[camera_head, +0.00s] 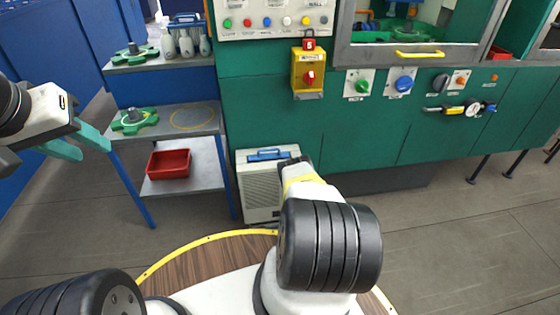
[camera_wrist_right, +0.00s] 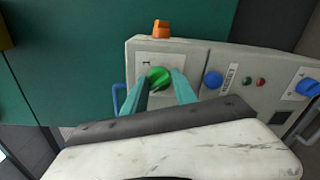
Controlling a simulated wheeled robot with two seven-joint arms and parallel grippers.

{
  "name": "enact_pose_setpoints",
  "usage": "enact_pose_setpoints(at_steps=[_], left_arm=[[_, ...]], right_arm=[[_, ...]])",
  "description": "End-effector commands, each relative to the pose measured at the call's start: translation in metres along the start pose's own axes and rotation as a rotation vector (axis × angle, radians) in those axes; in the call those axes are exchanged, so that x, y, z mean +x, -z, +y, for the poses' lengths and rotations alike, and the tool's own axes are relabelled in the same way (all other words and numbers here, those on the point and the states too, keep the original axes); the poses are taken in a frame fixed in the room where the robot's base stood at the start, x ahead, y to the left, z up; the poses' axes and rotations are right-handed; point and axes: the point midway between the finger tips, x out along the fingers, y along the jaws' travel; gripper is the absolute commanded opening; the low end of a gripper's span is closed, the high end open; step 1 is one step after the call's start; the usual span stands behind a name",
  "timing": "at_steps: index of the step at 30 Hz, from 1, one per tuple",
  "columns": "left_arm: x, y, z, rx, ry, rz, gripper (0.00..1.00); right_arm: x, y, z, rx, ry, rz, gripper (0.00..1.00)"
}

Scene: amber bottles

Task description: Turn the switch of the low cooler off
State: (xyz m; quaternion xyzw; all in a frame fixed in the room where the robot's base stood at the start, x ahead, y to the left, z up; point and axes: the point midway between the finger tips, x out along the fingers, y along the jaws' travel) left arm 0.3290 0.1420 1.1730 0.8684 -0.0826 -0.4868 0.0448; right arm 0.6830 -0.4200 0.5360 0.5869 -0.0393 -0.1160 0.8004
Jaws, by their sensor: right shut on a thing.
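The low cooler (camera_head: 262,190) is a pale box with a vented front and a blue handle (camera_head: 268,155) on top. It stands on the floor against the green cabinet, partly hidden by my right arm. In the right wrist view its pale panel (camera_wrist_right: 200,62) carries a round green switch knob (camera_wrist_right: 158,77). My right gripper (camera_wrist_right: 160,86) has its teal fingers on either side of this knob and is shut on it. In the head view the right fingers are hidden. My left gripper (camera_head: 80,146) is at the far left, its teal fingers apart and empty.
The panel also bears blue knobs (camera_wrist_right: 213,79) and an orange part (camera_wrist_right: 161,29) on top. A shelf unit (camera_head: 180,120) with a red tray (camera_head: 169,163) stands left of the cooler. The green cabinet (camera_head: 350,135) is behind.

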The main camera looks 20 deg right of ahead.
Motion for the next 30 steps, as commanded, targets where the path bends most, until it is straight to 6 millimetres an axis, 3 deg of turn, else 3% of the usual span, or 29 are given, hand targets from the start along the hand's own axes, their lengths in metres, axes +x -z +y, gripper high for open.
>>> enact_pose_setpoints(at_steps=[18,19,21,30], left_arm=[[0.0000,0.0000,0.0000,0.000,0.000,0.000,0.36],[0.0000,0.0000,0.0000,0.000,0.000,0.000,0.36],[0.0000,0.0000,0.0000,0.000,0.000,0.000,0.36],[0.0000,0.0000,0.0000,0.000,0.000,0.000,0.36]], right_arm=[[0.0006,-0.0013,0.0016,-0.039,-0.004,-0.005,0.00],[0.0006,-0.0012,0.0016,-0.039,-0.004,-0.005,0.39],[0.0006,-0.0010,0.0015,-0.038,-0.003,-0.005,0.53],[-0.0002,-0.0001,0.0005,-0.037,0.000,-0.003,0.53]])
